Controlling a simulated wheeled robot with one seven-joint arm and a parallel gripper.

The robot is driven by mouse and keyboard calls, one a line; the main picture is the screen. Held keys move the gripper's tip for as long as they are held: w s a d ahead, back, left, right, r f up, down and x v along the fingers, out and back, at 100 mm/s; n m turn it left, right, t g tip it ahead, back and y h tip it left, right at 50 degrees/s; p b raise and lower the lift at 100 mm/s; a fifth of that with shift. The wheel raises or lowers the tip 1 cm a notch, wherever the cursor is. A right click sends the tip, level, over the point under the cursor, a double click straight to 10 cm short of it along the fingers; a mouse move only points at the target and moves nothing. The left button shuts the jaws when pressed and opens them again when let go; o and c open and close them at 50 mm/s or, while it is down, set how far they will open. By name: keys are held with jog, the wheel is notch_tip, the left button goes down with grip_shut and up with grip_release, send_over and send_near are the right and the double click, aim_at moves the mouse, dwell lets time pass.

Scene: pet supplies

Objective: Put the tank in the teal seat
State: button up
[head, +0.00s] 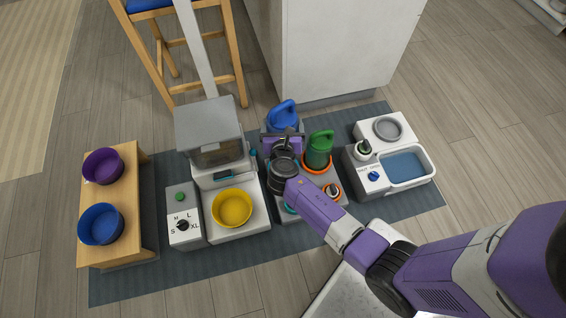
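A blue tank with a loop handle (284,117) stands at the back of the grey station, just beyond my gripper. A green tank with a handle (319,150) stands upright to the right, with an orange ring around its base. A teal seat (291,208) shows only in part at the station's front left, mostly covered by my arm. My gripper (288,136) is over the middle of the station, close in front of the blue tank. Its fingers are small and dark, so I cannot tell whether they are open or touch the tank.
A wooden bench with purple (103,166) and blue (101,223) bowls stands left. A feeder with a yellow bowl (232,208) and a dial box (184,216) stand left of the station. A basin unit (405,167) stands right. A small orange-ringed part (332,191) is near my arm.

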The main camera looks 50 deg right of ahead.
notch_tip(320, 180, down, 20)
jog(key=b, duration=1.3)
jog(key=shift+d+b, duration=0.3)
jog(key=shift+f, duration=0.15)
jog(key=shift+f, duration=0.15)
jog(key=o, duration=1.3)
jog(key=shift+o, duration=0.2)
